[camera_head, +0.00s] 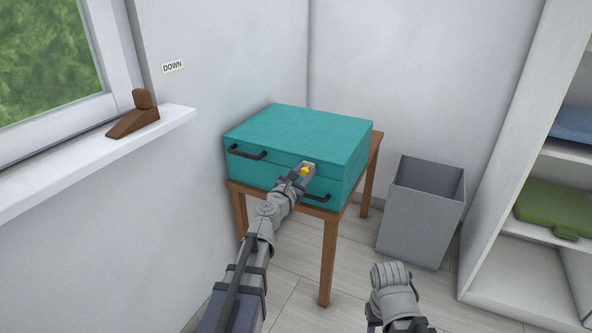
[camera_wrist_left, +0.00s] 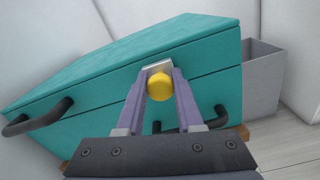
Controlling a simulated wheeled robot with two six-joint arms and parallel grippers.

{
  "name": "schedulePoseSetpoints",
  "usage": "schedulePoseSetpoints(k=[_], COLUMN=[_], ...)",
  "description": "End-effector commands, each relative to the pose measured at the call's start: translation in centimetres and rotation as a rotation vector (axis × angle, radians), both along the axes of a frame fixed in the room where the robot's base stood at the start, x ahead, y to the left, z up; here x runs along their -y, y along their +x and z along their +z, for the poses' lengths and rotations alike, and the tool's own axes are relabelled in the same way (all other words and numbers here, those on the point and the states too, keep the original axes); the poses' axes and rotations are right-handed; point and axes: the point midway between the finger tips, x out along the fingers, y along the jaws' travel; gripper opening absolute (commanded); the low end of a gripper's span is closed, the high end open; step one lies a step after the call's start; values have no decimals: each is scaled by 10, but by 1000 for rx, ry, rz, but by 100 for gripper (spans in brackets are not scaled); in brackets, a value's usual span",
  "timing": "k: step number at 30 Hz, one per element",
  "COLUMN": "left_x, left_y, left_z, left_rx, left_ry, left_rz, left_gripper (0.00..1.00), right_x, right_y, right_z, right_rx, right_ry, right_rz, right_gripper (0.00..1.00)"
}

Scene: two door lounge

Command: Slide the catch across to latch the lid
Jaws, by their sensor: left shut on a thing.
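A teal case (camera_head: 302,133) with a closed lid stands on a small wooden table (camera_head: 328,250). A yellow knob, the catch (camera_head: 306,170), sits on a pale plate at the seam on the case's front. My left gripper (camera_head: 302,173) is at the front of the case, with its fingers around the knob. In the left wrist view the yellow catch (camera_wrist_left: 159,87) sits between the two purple fingers (camera_wrist_left: 160,92), the pale plate behind it. My right arm's end (camera_head: 392,290) shows low in the head view; its fingertips are not clearly seen.
Dark handles (camera_head: 247,153) are on the case's front, one either side of the catch. A grey bin (camera_head: 420,220) stands right of the table, and white shelves (camera_head: 520,270) are further right. A window sill (camera_head: 170,120) with a brown wedge (camera_head: 135,118) is at left.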

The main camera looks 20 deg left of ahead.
Motion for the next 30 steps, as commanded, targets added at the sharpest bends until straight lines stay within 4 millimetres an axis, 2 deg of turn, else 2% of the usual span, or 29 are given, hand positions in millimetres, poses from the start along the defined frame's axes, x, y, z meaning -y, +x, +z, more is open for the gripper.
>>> schedulePoseSetpoints(k=[7, 8, 15, 25, 30], left_x=[5, 5, 4, 2, 0], left_y=[-1, -2, -1, -3, -18], left_z=[0, 0, 0, 0, 0], left_rx=[0, 0, -1, 0, -1], left_ry=[0, 0, 0, 0, 0], left_rz=[-12, -12, -10, -7, -6], left_gripper=[0, 39, 66, 66, 66], right_x=[0, 0, 0, 0, 0], right_y=[0, 0, 0, 0, 0], right_z=[0, 0, 0, 0, 0], right_rx=[0, 0, 0, 0, 0], right_ry=[0, 0, 0, 0, 0], right_rz=[0, 0, 0, 0, 0], right_gripper=[50, 50, 50, 50, 50])
